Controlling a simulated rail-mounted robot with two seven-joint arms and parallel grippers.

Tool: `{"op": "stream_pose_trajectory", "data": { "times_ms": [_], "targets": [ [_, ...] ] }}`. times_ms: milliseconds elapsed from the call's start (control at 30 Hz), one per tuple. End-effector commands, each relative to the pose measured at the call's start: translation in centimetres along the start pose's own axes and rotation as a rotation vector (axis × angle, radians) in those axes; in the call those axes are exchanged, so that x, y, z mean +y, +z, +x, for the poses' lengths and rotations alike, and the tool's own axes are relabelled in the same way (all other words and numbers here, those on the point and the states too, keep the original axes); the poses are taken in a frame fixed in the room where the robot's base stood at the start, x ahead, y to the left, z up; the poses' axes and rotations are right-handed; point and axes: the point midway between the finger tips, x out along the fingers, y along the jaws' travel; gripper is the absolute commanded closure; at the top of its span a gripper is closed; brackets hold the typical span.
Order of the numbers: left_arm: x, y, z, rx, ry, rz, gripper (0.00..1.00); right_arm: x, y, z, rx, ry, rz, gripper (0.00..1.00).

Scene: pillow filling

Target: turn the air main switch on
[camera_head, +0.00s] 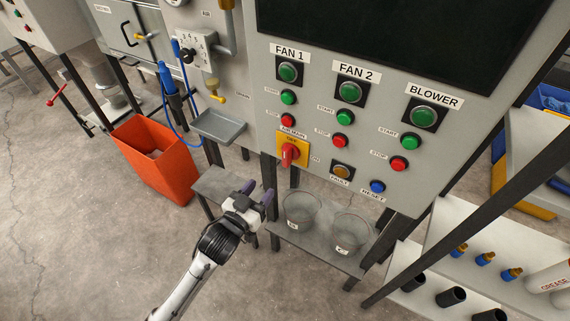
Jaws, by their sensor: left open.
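The air main switch (289,154) is a red rotary handle on a yellow plate at the lower left of the grey control panel (380,112). An "AIR MAIN" label sits above it, with small markings on the plate and beside it. The red handle stands close to upright in the picture. My left gripper (257,190) is open and empty, below and to the left of the switch, apart from it, in front of a small grey shelf. My right gripper is not in view.
Green and red buttons for FAN 1, FAN 2 and BLOWER (423,116) fill the panel. An amber fault lamp (341,171) and blue reset button (377,186) are right of the switch. Two clear buckets (301,211) stand on a low shelf below. An orange bin (157,160) stands left.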

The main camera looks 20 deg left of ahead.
Motion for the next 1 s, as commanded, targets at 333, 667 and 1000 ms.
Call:
{"op": "stream_pose_trajectory", "data": {
  "times_ms": [333,667,1000],
  "targets": [
    [0.0,-0.1,5.4,0.008,0.001,0.001,0.51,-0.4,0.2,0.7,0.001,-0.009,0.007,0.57],
    [0.0,0.0,10.9,0.006,0.001,0.001,0.51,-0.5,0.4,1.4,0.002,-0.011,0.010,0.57],
    [0.0,-0.1,13.4,0.006,0.001,0.000,0.51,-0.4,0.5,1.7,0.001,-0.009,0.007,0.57]
  ]
}}
